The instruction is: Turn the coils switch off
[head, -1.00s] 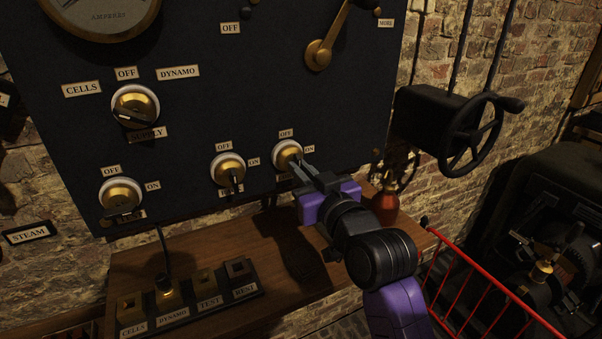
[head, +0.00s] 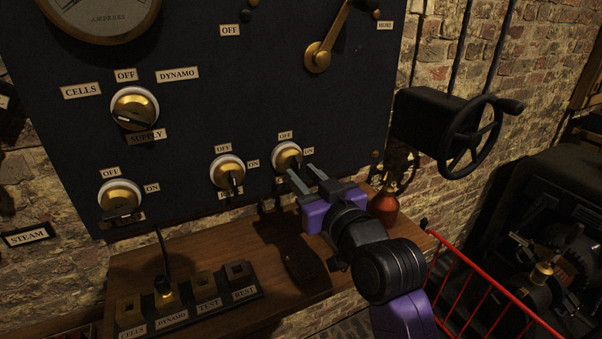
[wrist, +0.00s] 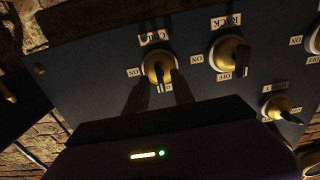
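The coils switch (head: 286,156) is the right one of the lower row on the dark panel, a brass dome on a white ring with a dark lever. It also shows in the wrist view (wrist: 157,66), upside down, with its name plate above, ON at left and OFF partly hidden below. My gripper (head: 300,172) is just in front of and below it. In the wrist view my gripper (wrist: 159,90) has its two fingers apart, with the switch seen between their tips. Contact with the lever and its exact setting cannot be told.
The middle switch (head: 228,172) sits close to the left of the coils switch, with a lower left switch (head: 120,196) further off. A wooden shelf (head: 225,262) runs below the panel. A reddish jar (head: 385,207) stands right beside my gripper. A red rail (head: 490,292) is at right.

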